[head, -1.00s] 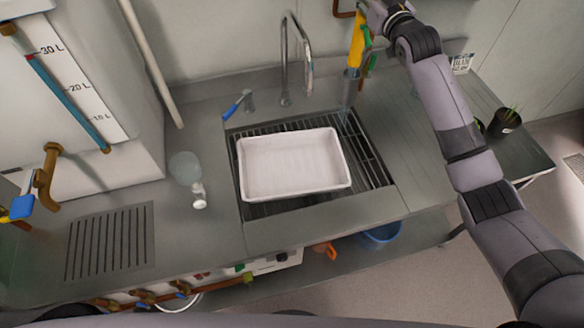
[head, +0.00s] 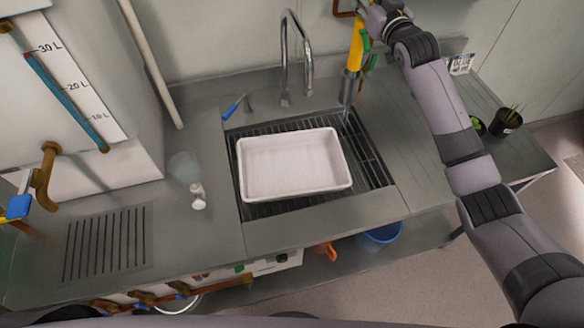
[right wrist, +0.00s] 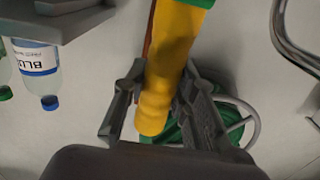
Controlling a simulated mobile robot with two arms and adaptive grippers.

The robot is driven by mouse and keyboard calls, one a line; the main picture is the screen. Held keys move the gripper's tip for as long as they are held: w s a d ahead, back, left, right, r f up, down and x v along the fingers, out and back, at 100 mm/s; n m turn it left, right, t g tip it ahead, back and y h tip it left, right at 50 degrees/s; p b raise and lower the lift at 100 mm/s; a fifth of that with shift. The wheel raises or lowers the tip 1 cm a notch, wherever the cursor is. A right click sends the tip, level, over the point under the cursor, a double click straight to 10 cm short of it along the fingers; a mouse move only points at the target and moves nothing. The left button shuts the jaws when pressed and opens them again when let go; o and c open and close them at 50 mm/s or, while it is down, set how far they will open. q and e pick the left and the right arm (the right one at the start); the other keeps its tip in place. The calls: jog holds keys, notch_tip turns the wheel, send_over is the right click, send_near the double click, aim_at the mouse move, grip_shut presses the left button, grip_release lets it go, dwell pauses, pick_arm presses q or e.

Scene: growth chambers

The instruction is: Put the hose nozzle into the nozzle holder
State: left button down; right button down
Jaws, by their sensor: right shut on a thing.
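The hose nozzle (head: 356,46) has a yellow body and a grey lower end. It hangs nearly upright above the back right corner of the sink, at the top of the head view. My right gripper (head: 378,14) is shut on it, partly cut off by the top edge. In the right wrist view the yellow nozzle (right wrist: 172,55) runs between the two dark fingers of my right gripper (right wrist: 163,85). I cannot make out the nozzle holder for certain in either view. My left gripper is not in view.
A white tray (head: 245,190) sits on the sink grate (head: 374,165), below a curved faucet (head: 284,60). A clear bottle (head: 197,195) lies left of it. A potted plant (head: 506,122) stands at right. Green coiled hose (right wrist: 172,135) and a blue-capped bottle (right wrist: 40,70) show in the wrist view.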

aim_at(359, 39)
jog(key=shift+f+b, duration=0.7)
jog(key=shift+f, duration=0.5)
dwell(0.7)
jog(key=shift+f+b, duration=1.05)
jog(key=shift+f, duration=0.95)
jog(key=shift+f+b, duration=1.35)
jog(key=shift+f, duration=0.7)
jog(key=c, duration=1.3)
grip_release()
jog(key=shift+o, duration=0.4)
jog(key=shift+f, duration=0.15)
